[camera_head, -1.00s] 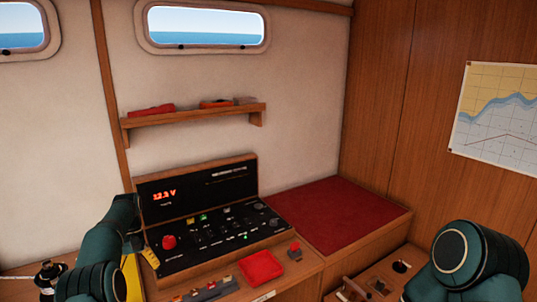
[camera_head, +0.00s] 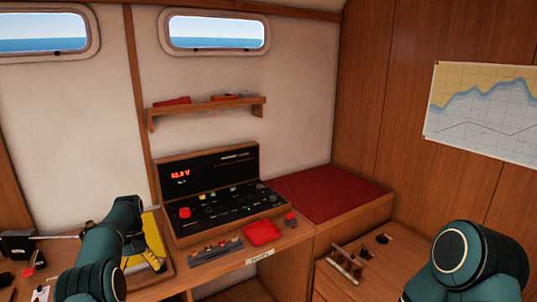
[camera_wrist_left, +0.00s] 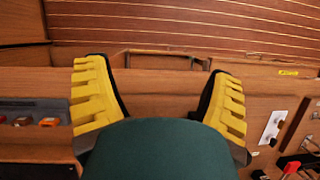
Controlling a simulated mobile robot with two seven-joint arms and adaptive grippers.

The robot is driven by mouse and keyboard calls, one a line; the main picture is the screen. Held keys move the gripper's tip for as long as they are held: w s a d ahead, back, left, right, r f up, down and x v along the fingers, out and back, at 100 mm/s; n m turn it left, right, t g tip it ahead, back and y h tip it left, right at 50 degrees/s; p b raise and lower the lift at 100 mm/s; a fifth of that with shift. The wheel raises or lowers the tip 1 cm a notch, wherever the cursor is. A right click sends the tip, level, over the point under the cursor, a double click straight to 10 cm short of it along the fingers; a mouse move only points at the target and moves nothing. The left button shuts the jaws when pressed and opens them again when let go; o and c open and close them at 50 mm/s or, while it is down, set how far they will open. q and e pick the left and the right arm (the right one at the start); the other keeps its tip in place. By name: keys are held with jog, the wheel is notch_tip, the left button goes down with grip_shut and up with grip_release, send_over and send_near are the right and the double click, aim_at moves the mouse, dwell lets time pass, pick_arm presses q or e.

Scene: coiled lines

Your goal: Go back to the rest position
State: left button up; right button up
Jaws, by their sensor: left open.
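My left gripper (camera_head: 154,256) shows in the camera_head view at the end of my dark green left arm, in front of the left end of the instrument console (camera_head: 205,203). In the left wrist view its two yellow, toothed fingers (camera_wrist_left: 158,70) stand wide apart with nothing between them. A wooden edge and slatted floor (camera_wrist_left: 190,25) lie beyond them. My right arm (camera_head: 478,265) shows as a rounded dark green link at the lower right. Its gripper is out of the picture.
A red tray (camera_head: 262,233) and a small switch strip (camera_head: 214,250) lie in front of the console. A red cushion (camera_head: 320,195) is to the right. A wooden rack (camera_head: 345,262) stands nearer.

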pick_arm(q)
jog(key=s+d+f+m+t+h+b, duration=0.1)
jog(key=s+d+f+t, duration=0.15)
jog(key=d+f, duration=0.65)
jog(key=s+d+f+m+t+b, duration=0.1)
jog(key=s+d+f, duration=0.4)
jog(key=f, duration=0.6)
jog(key=s+d+t, duration=0.1)
jog(key=s+d, duration=0.6)
jog(key=s, duration=0.3)
jog(key=s+d+m+t+h+b, duration=0.1)
jog(key=s+d, duration=0.6)
jog(key=s, duration=0.3)
jog(key=shift+s+f+m+t, duration=0.3)
jog(key=shift+f+t, duration=0.05)
jog(key=shift+f, duration=0.1)
pick_arm(e)
notch_tip(320, 180, down, 4)
jog(key=shift+a+r, duration=0.1)
